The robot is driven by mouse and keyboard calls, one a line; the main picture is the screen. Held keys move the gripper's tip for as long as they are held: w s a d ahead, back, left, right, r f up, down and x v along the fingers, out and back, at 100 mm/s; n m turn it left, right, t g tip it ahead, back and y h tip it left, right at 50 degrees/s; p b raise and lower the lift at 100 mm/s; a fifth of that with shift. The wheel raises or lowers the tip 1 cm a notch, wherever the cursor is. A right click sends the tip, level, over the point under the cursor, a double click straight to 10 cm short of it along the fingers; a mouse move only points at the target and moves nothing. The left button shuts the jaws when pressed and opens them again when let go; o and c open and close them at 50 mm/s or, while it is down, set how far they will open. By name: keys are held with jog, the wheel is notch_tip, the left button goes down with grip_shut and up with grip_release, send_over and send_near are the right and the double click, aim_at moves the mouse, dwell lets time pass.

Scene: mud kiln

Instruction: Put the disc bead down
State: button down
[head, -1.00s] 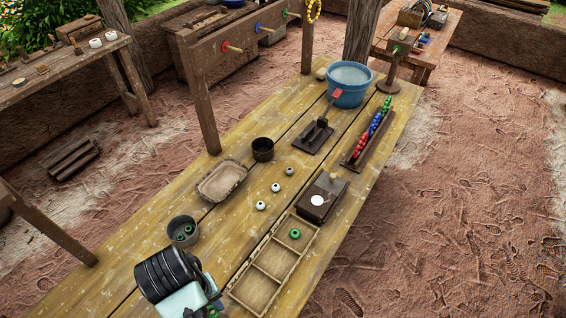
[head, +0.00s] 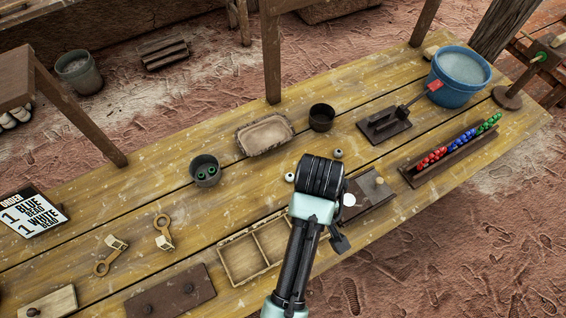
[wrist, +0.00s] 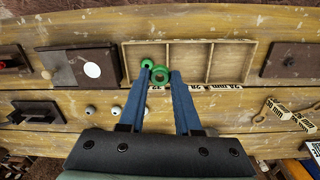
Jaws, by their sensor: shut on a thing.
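My gripper (wrist: 161,80) has its two blue fingers shut on a green ring-shaped disc bead (wrist: 160,74), shown in the wrist view. The bead appears over the end compartment of the wooden divided tray (wrist: 208,42), which also shows in the head view (head: 222,262). Another green bead (wrist: 147,63) shows in that compartment, partly behind a finger. I cannot tell whether the two beads touch or how high the held one is. In the head view my arm hides the tray's far end and the held bead.
Beside the tray is a dark block with a white disc (wrist: 92,70). Small white and grey beads (wrist: 90,110) lie on the table near my gripper. An order card (head: 32,212) lies at the left.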

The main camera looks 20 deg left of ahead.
jog(key=s+a+f+n+b, duration=0.25)
jog(key=a+n, duration=0.35)
jog(key=n, duration=1)
send_over(277, 241)
jog(key=shift+y, duration=0.3)
notch_tip(277, 241, down, 6)
jog(key=shift+s+d+f, duration=0.1)
jog(key=shift+s, duration=0.05)
jog(key=shift+f, duration=2.5)
jog(key=shift+f, duration=0.1)
jog(key=c, duration=0.6)
grip_release()
notch_tip(277, 241, up, 12)
jog(key=shift+d+p, duration=0.15)
jog(key=shift+p, duration=0.2)
